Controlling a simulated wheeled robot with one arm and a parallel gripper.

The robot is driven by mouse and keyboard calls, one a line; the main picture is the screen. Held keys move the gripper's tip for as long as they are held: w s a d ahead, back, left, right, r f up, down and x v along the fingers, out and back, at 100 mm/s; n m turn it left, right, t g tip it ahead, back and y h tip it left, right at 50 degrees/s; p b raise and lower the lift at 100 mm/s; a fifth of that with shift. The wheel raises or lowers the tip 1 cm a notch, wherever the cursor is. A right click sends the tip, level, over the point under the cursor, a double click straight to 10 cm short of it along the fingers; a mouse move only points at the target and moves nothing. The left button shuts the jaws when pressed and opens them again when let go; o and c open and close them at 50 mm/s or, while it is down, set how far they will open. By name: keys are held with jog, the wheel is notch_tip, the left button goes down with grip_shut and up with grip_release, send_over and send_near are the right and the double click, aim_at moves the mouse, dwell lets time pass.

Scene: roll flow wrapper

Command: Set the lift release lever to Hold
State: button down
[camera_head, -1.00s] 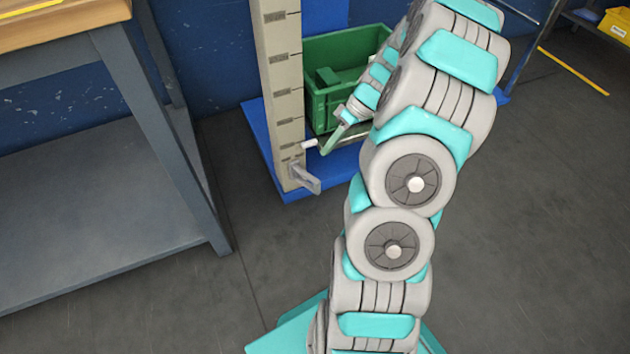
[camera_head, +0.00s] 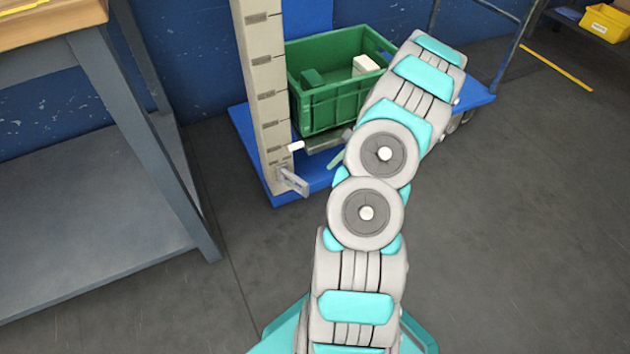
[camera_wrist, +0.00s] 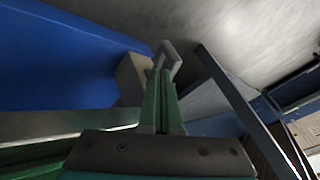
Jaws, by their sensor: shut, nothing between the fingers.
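A grey lever (camera_head: 292,181) sticks out low on the front of the beige lift post (camera_head: 265,95). I take it for the lift release lever. Its Hold mark cannot be read. In the wrist view a grey bent bar (camera_wrist: 172,60), probably this lever, stands beside the post's foot (camera_wrist: 133,76). My gripper (camera_wrist: 160,75) is shut and empty, its green fingers pointing towards that bar. Whether they touch it cannot be told. In the head view only a green bit of my gripper (camera_head: 336,159) shows, right of the lever and apart from it; my arm hides the rest.
A small white-ended peg (camera_head: 296,146) sits on the post above the lever. A green crate (camera_head: 320,106) holding blocks stands behind, over the blue base (camera_head: 245,120). A grey workbench (camera_head: 150,130) stands left. The floor in front is open.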

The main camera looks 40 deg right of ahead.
jog(key=shift+a+f, duration=0.1)
jog(key=x, duration=0.9)
jog(key=shift+w+a+f, duration=0.15)
jog(key=shift+a+f, duration=0.05)
jog(key=shift+f, duration=0.1)
